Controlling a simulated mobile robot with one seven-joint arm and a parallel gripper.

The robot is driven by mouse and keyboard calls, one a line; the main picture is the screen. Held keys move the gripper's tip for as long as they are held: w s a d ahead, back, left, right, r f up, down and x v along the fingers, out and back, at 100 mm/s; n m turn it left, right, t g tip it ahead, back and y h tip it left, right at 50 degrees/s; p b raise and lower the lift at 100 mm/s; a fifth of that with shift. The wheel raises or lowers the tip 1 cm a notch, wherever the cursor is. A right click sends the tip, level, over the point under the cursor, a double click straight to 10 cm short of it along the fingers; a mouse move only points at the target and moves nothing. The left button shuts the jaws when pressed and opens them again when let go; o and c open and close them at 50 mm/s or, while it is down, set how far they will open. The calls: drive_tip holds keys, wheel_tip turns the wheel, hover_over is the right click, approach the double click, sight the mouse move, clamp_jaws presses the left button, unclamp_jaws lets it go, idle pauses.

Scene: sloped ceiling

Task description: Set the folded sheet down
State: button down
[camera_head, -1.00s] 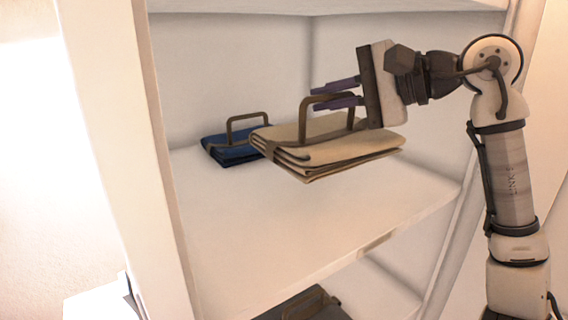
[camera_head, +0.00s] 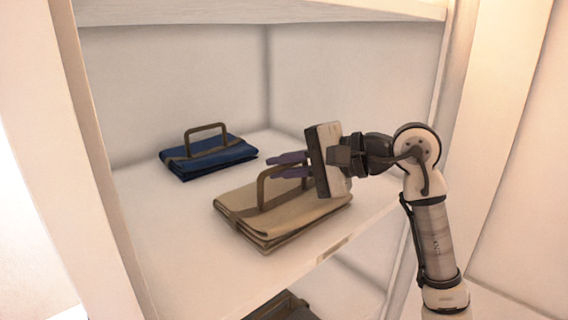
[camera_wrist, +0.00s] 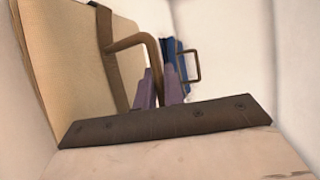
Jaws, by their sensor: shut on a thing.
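The folded sheet (camera_head: 237,207) is a beige bundle with a brown strap and an upright brown handle. In the head view it is at the front of the middle shelf (camera_head: 170,250), low over or on the board; I cannot tell whether it touches. My gripper (camera_head: 284,166) has its purple fingers shut on the handle from the right. In the wrist view the sheet (camera_wrist: 75,60) fills the left side, with the handle (camera_wrist: 137,42) at the fingers (camera_wrist: 160,90). The gripper body hides part of the sheet's right end.
A blue folded bundle (camera_head: 215,157) with a brown handle lies behind and to the left on the same shelf. It also shows in the wrist view (camera_wrist: 171,60). A dark bundle (camera_head: 285,306) is on the shelf below. The back right of the middle shelf is clear.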

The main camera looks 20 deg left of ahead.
drive_tip(key=c, duration=1.5)
unclamp_jaws()
drive_tip(key=b+v, duration=0.4)
drive_tip(key=v, duration=0.8)
